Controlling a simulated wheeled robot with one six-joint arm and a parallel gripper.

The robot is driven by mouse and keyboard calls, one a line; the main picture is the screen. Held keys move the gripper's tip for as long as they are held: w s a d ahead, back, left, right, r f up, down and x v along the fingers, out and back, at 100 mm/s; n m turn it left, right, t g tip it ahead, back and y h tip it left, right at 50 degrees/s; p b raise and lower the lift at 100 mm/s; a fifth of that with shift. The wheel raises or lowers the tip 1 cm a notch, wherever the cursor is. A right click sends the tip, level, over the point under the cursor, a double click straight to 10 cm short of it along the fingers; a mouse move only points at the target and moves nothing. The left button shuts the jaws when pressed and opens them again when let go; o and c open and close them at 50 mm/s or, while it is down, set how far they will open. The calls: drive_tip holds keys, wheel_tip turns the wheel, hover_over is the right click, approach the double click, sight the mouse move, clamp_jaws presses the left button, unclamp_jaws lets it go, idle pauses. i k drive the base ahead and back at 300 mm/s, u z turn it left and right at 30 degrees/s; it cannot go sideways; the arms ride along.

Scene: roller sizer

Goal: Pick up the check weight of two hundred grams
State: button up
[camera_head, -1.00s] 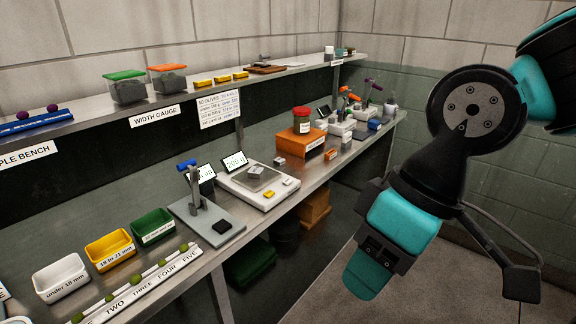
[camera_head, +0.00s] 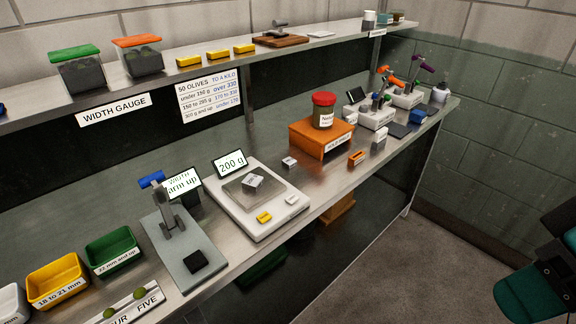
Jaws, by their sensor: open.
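A small pale metal block (camera_head: 252,181) sits on the dark pan of the white bench scale (camera_head: 238,213) in the middle of the bench. The scale's display (camera_head: 230,163) reads 200 g. A second small pale block (camera_head: 289,162) stands on the bench just right of the scale; any marking on it is too small to read. Part of my arm shows at the right edge, well away from the bench. My gripper's fingers are not in view.
The width gauge (camera_head: 178,243) stands left of the scale, with yellow (camera_head: 55,287) and green bins (camera_head: 112,257) beyond. An orange stand (camera_head: 320,143) carries a red-lidded jar (camera_head: 323,111) at the right. A shelf (camera_head: 160,92) runs above the bench. Bare floor (camera_head: 385,260) lies in front.

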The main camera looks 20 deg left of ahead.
sight(253, 182)
drive_tip(key=u, duration=0.2)
drive_tip(key=i, duration=0.6)
drive_tip(key=u, duration=0.8)
drive_tip(key=i, duration=0.35)
drive_tip(key=u, duration=0.45)
